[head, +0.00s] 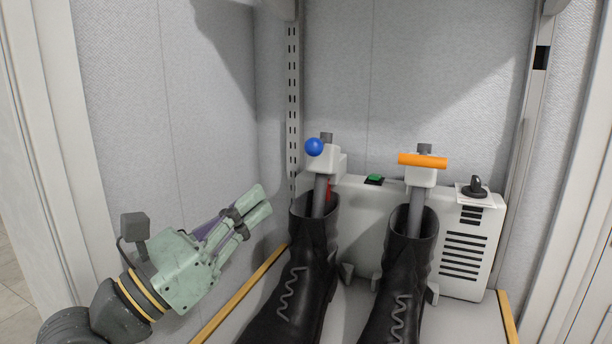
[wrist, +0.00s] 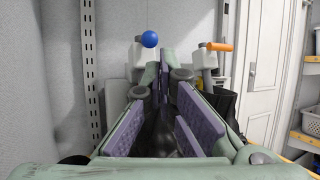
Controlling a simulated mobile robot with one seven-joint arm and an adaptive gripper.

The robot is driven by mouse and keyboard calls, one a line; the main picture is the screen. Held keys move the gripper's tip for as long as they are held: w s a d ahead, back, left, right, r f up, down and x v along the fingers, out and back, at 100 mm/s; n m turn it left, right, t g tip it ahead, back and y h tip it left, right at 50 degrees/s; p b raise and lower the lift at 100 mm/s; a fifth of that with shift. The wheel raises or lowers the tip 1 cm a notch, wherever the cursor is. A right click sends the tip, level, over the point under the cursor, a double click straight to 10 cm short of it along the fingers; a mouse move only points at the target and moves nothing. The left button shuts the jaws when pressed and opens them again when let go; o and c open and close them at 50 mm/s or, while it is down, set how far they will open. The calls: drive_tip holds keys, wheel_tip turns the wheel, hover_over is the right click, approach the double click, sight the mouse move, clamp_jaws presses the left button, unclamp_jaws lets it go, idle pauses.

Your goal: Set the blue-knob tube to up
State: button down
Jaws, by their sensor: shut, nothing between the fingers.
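The blue knob (head: 314,147) is a ball on a white block at the top of the left grey tube (head: 320,196). That tube runs down into the left black boot (head: 313,245). In the wrist view the blue knob (wrist: 150,39) shows just above my fingertips. My gripper (head: 262,202) is shut and empty, left of the left boot and lower than the knob. It is apart from the knob in the head view. In the wrist view my gripper (wrist: 160,75) hides most of the tube and boots.
An orange bar handle (head: 422,160) tops the right tube, in the right boot (head: 405,262). A white vented unit (head: 464,245) behind carries a green button (head: 374,179) and a black dial (head: 474,187). A slotted metal rail (head: 293,95) and grey side wall stand at left.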

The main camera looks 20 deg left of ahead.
sight(320, 194)
drive_tip(key=shift+y, duration=0.7)
drive_tip(key=w+p, duration=0.1)
drive_tip(key=w, duration=0.2)
drive_tip(key=w+d+p, duration=0.1)
drive_tip(key=w, duration=0.2)
drive_tip(key=w+d+r+p, duration=0.1)
drive_tip(key=w+p, duration=0.1)
drive_tip(key=w, duration=0.1)
drive_tip(key=shift+w, duration=0.25)
drive_tip(key=shift+w+d, duration=0.2)
drive_tip(key=shift+w, duration=0.25)
